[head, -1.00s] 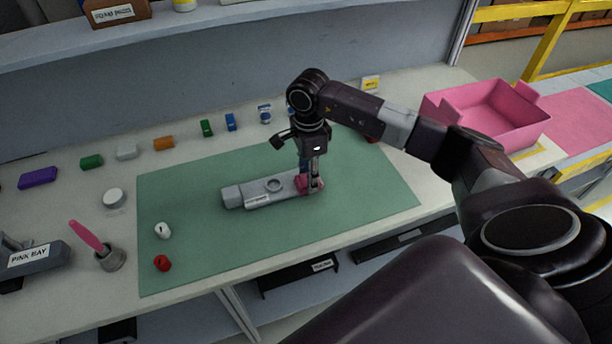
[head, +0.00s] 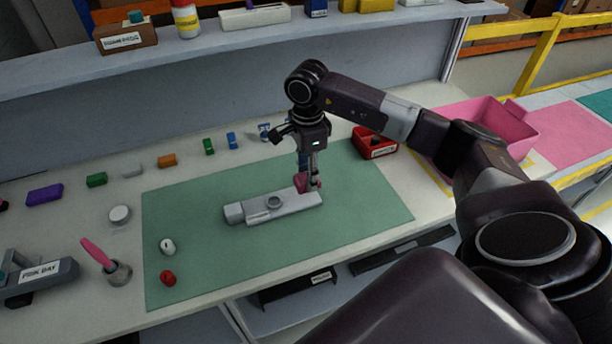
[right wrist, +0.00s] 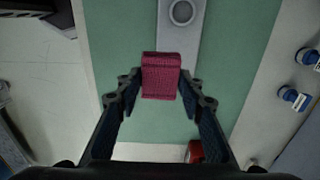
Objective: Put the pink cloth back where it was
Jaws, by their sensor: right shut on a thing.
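My right gripper (head: 309,180) is shut on the pink cloth (head: 300,181) at the right end of the pale grey module (head: 283,207). In the right wrist view the folded cloth (right wrist: 160,76) sits between the two fingertips of the gripper (right wrist: 160,88). The module (right wrist: 180,35) runs away beyond it. The cloth looks slightly above the module's end, but I cannot tell if it still touches. The module lies on the green mat (head: 370,200). My left gripper is not in view.
A red bin (head: 375,146) stands at the mat's back right corner, and a pink tote (head: 485,125) is farther right. A pink-handled brush in a cup (head: 117,270) and white and red small parts (head: 167,278) are at the left. Coloured blocks line the back. The mat's right side is clear.

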